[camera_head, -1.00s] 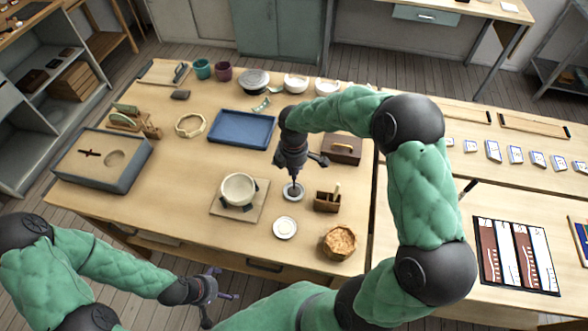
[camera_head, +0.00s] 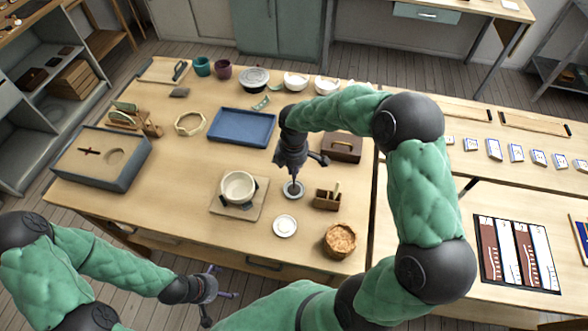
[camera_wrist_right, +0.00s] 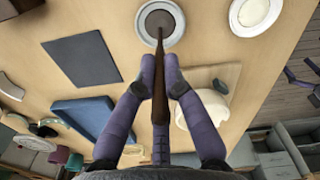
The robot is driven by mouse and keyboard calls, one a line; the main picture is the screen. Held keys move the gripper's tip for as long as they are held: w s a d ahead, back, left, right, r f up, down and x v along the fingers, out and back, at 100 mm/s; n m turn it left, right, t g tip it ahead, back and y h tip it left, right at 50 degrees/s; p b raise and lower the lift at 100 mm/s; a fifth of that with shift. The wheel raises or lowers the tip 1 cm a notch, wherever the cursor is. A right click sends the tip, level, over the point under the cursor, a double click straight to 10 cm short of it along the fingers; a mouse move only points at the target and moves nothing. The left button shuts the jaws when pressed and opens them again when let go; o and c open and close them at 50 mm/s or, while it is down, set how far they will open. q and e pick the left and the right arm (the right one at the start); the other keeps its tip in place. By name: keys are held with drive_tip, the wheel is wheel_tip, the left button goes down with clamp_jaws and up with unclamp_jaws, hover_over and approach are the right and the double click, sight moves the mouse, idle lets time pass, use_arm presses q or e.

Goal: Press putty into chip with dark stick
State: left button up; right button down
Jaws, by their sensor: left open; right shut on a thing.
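My right gripper (camera_head: 292,178) is shut on a dark stick (camera_wrist_right: 160,75) that points down. The stick's tip is at a small round dish (camera_head: 298,197) with a grey middle, which also shows in the wrist view (camera_wrist_right: 176,38). I cannot tell whether the tip touches it. A cream bowl (camera_head: 238,187) sits between dark supports on a square board (camera_head: 222,209), left of the gripper. My left gripper (camera_head: 220,283) is open and empty before the table's front edge.
A white saucer (camera_head: 285,226) and a round brown container (camera_head: 339,241) stand in front of the gripper. A wooden holder (camera_head: 327,199) and a brown box (camera_head: 342,148) are to its right.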

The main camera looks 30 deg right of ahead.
drive_tip(key=shift+f, duration=0.45)
idle(0.4)
idle(1.0)
drive_tip(key=shift+r+p, duration=2.65)
drive_tip(key=shift+r, duration=0.9)
drive_tip(key=shift+f, duration=0.15)
